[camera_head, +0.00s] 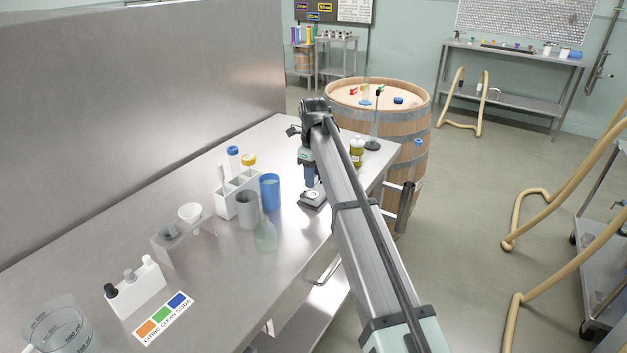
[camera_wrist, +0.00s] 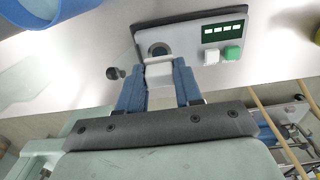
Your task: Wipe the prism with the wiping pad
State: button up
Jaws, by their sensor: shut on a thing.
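In the head view my gripper (camera_head: 311,184) points down over the instrument (camera_head: 313,200).
Left of the instrument stand a blue cup (camera_head: 270,192), a grey cup (camera_head: 248,211) and a greenish flask (camera_head: 266,236). Behind it are a yellow-labelled bottle (camera_head: 357,152) and a stand (camera_head: 373,144). The bench edge is close on the right.

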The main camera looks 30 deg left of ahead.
jog(key=shift+r, duration=1.4)
